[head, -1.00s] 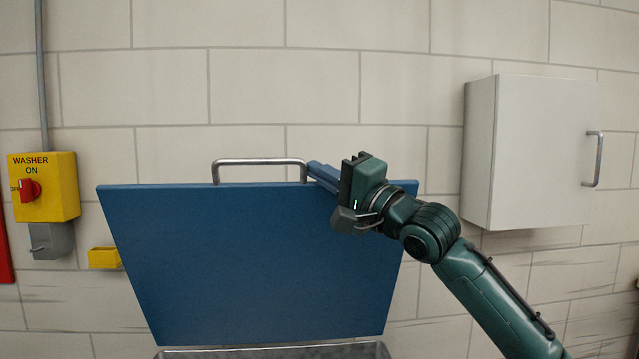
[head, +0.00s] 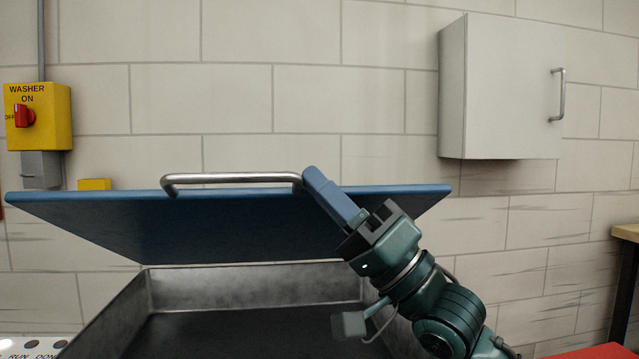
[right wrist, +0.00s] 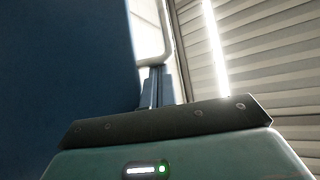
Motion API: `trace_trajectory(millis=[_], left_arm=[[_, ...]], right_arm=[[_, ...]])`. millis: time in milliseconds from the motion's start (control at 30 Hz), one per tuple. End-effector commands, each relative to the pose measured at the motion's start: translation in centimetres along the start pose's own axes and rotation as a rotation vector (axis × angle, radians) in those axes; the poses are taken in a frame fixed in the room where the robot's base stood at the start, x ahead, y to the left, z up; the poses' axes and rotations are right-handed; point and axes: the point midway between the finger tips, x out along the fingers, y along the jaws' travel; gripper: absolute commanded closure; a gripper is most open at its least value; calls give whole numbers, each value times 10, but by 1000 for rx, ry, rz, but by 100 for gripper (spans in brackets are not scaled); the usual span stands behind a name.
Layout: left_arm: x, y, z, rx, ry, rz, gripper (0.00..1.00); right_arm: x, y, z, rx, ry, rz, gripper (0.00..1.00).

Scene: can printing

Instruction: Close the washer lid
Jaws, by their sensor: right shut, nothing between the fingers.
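The blue washer lid (head: 250,225) is tilted partly down over the grey metal washer tub (head: 240,280), hinged along the tub's back. A silver bar handle (head: 230,179) stands on its near edge. My right gripper (head: 313,180) is shut, its blue fingers at the lid's edge beside the right end of the handle, nothing between them. In the right wrist view the lid (right wrist: 65,70) fills the left side, and the fingers (right wrist: 157,85) point up next to the pale handle. Whether they touch the handle is unclear. My left gripper is not in view.
A yellow washer switch box (head: 38,116) with a red knob is on the wall at left. A white wall cabinet (head: 500,88) hangs at upper right. A control panel with lamps (head: 35,345) is at lower left. A wooden-topped table (head: 626,232) stands at far right.

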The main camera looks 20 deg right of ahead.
Motion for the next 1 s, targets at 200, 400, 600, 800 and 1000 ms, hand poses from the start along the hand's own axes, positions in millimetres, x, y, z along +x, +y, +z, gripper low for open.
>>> trace_trajectory(millis=[200, 400, 600, 800, 1000], left_arm=[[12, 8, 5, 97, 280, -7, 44], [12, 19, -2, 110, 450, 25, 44], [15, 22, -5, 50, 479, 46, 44], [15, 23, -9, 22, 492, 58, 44], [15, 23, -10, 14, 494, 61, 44]], right_arm=[[-45, 11, 38, -68, -3, -80, 100], [-74, 16, 62, -126, -3, -152, 100], [-92, 21, 77, -165, -2, -198, 100], [-100, 22, 83, -184, -2, -221, 100], [-100, 22, 83, -188, -1, -226, 100]])
